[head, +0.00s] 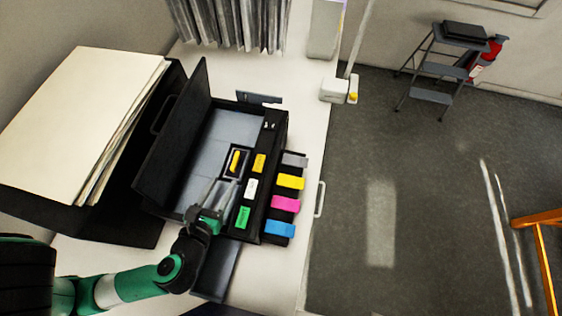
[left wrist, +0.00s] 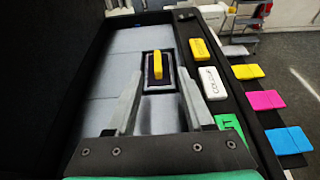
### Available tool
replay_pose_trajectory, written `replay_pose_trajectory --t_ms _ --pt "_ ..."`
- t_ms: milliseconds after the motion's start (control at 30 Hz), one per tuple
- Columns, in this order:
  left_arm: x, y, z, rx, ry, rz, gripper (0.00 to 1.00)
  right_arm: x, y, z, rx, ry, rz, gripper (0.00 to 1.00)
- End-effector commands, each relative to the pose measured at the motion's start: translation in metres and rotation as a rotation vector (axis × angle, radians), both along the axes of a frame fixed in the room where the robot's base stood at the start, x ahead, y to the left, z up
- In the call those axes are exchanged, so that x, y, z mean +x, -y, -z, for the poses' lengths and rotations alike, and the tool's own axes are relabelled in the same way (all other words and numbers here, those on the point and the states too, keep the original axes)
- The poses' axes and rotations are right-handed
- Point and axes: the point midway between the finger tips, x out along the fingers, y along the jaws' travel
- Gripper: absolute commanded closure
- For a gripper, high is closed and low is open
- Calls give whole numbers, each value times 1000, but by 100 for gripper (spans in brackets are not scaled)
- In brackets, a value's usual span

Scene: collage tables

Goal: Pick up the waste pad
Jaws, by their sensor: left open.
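The waste pad appears to be the small dark framed block (head: 235,162) with a yellow grip on top, set in the pale grey floor of the open black machine (head: 170,175). In the left wrist view the pad (left wrist: 158,66) is upper centre, its yellow grip standing up. My left gripper (head: 222,187) is open and empty, reaching into the machine just on the near side of the pad. In the left wrist view its two fingers (left wrist: 160,92) point toward the pad, one on each side of its line, with a gap between them and the grip. My right gripper is not in view.
Yellow (head: 259,162), white (head: 251,188) and green (head: 243,216) blocks line the machine's right side. Coloured tabs (head: 286,204) stick out beyond them. The raised lid stands on the left, beside a large paper stack (head: 75,130). A step stool (head: 445,65) stands on the floor.

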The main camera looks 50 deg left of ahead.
Motion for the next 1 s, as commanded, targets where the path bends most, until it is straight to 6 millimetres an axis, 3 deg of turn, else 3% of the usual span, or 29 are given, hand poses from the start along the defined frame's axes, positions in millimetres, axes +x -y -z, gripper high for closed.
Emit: replay_pose_trajectory --t_ms 100,267,700,1000 --pt "-10 -3 10 -26 -35 -22 48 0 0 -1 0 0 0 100" --pt "-7 -6 11 -26 -34 -26 48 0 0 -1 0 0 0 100" --pt "32 -35 30 -24 -31 -27 48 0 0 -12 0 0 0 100" --pt "42 -42 34 -22 -31 -22 48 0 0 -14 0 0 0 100"
